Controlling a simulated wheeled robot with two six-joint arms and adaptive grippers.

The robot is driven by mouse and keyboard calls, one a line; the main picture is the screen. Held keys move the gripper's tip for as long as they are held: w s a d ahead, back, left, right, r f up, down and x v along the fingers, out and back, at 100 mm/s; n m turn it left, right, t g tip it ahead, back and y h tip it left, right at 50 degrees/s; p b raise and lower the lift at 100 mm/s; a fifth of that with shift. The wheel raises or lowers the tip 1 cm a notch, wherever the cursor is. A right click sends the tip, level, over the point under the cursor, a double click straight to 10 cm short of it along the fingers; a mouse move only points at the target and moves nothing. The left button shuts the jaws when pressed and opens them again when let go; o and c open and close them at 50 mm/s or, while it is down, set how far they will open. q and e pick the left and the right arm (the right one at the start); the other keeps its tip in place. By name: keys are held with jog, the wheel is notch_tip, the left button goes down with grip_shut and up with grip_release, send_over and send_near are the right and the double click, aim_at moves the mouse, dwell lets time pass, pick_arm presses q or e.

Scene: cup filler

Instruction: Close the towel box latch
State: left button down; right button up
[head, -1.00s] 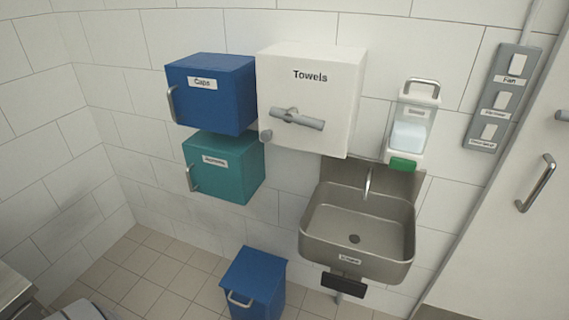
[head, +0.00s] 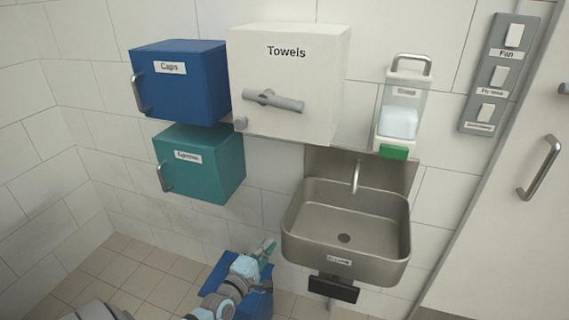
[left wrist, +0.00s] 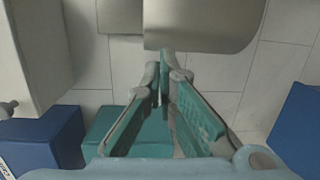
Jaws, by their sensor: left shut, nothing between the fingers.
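The white towel box (head: 287,75), labelled "Towels", is mounted on the tiled wall above and left of the sink. Its grey bar latch (head: 273,100) lies nearly level across the front, tilting slightly down to the right. My left gripper (head: 266,248) is low in the head view, well below the towel box and over the blue floor bin. In the left wrist view its fingers (left wrist: 166,62) come together at the tips, empty. My right gripper is not in view.
A blue "Caps" box (head: 180,85) and a teal box (head: 199,165) hang left of the towel box. The metal sink (head: 345,225) and soap dispenser (head: 403,110) are at right. A blue bin (head: 262,300) stands on the floor. A switch panel (head: 499,75) is far right.

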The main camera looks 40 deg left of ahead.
aim_at(272, 100)
pick_arm(q)
notch_tip(272, 100, up, 24)
jog(key=n+t+y+b, duration=0.35)
jog(key=n+t, duration=0.35)
jog(key=n, duration=0.9)
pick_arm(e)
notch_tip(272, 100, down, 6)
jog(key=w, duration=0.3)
pick_arm(q)
jog(key=p+x, duration=0.1)
jog(key=x, duration=0.3)
jog(key=r+p+x, duration=0.1)
jog(key=x, duration=0.4)
jog(key=s+d+p+x, duration=0.1)
jog(key=x, duration=0.3)
jog(key=shift+w+r+p, duration=0.2)
jog(key=shift+r+p, duration=0.2)
jog(key=shift+r, duration=0.05)
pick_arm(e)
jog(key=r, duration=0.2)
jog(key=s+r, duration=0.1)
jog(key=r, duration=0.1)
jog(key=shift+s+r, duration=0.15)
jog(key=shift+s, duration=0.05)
pick_arm(q)
jog(key=shift+n, duration=0.3)
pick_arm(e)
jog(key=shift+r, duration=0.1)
